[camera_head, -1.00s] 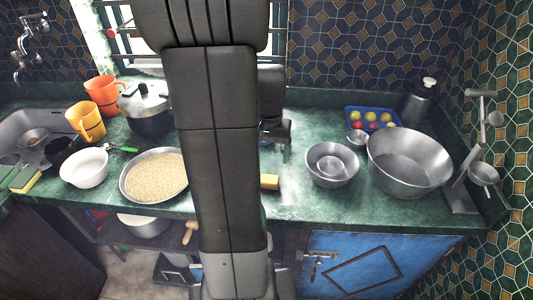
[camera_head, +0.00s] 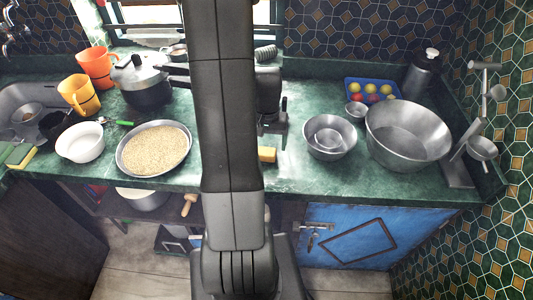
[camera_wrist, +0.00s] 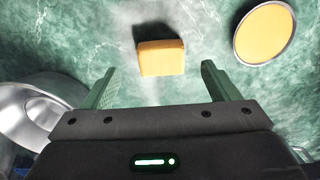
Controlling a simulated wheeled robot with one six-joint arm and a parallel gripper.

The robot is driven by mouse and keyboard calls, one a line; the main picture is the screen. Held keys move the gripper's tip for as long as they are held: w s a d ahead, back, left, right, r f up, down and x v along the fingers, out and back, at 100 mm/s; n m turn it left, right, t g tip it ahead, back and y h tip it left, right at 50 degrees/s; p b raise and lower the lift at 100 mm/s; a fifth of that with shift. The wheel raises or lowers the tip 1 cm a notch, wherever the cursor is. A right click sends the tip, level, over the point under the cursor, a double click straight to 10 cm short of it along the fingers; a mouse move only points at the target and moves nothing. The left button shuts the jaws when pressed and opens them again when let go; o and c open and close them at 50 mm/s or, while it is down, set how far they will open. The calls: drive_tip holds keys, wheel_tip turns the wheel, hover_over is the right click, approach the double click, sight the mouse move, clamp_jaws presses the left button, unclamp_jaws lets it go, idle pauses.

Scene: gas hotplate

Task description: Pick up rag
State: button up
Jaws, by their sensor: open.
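A small yellow-orange block (camera_head: 267,155), possibly the rag, lies on the green counter, left of the small steel bowls. In the wrist view the block (camera_wrist: 161,58) lies ahead of and between my fingers, apart from both. My gripper (camera_wrist: 158,80) is open and empty. In the head view my gripper (camera_head: 273,132) hangs over the counter just behind the block, partly hidden by my arm. A green and yellow piece (camera_head: 17,155) lies by the sink at far left; I cannot tell if it is cloth.
A plate of grain (camera_head: 153,148) lies left of my arm. Nested steel bowls (camera_head: 330,137) and a large steel bowl (camera_head: 408,135) stand to the right. A blue tray of round fruit (camera_head: 372,90) is behind them.

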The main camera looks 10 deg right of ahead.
sight(267, 151)
drive_tip(key=shift+w+f+p, duration=0.2)
drive_tip(key=shift+f+p, duration=0.1)
drive_tip(key=shift+f, duration=1.7)
drive_tip(key=shift+c, duration=0.2)
drive_tip(key=c, duration=1.1)
wheel_tip(267, 151, up, 10)
drive_tip(key=shift+b, duration=0.45)
